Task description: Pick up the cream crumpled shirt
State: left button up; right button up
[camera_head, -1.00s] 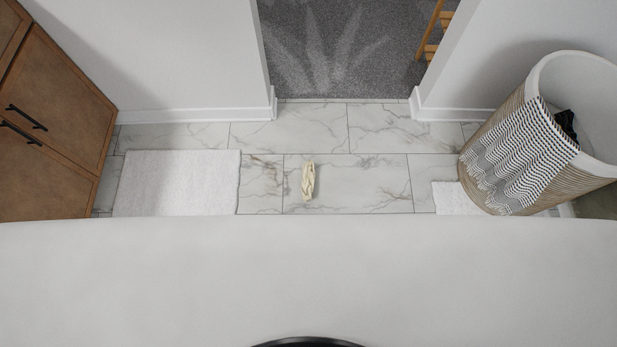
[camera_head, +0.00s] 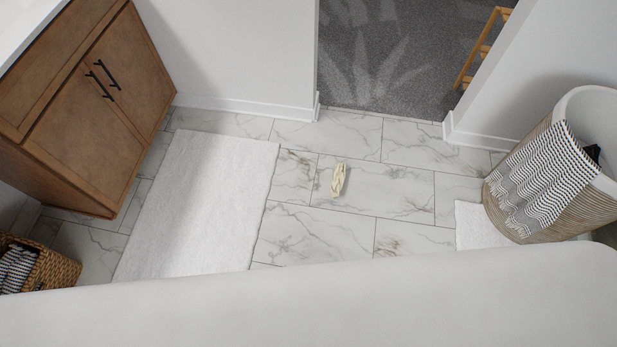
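The cream crumpled shirt (camera_head: 338,180) lies as a small, narrow bundle on the marble-tiled floor, near the middle of the head view. Bare tile surrounds it, and nothing touches it. Neither of my grippers shows in the head view.
A white rug (camera_head: 205,200) lies left of the shirt, beside a wooden cabinet (camera_head: 110,100). A wicker basket (camera_head: 42,268) stands at far left. A tall hamper (camera_head: 550,170) with a draped towel stands at right. A doorway opens onto grey carpet (camera_head: 400,60). A pale surface (camera_head: 300,305) fills the foreground.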

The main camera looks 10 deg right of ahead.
aim_at(339, 168)
jog(key=u, duration=2.3)
jog(key=k+l+u, duration=0.1)
jog(key=l, duration=0.3)
jog(key=k+l+u, duration=0.15)
jog(key=l, duration=0.25)
jog(key=k+l+u, duration=0.1)
jog(key=l, duration=0.3)
jog(key=k+l+u, duration=0.15)
jog(key=l, duration=0.25)
jog(key=k+l+u, duration=0.1)
jog(key=k+l, duration=0.15)
jog(key=k+l+u, duration=0.1)
jog(key=l, duration=0.35)
jog(key=k, duration=0.1)
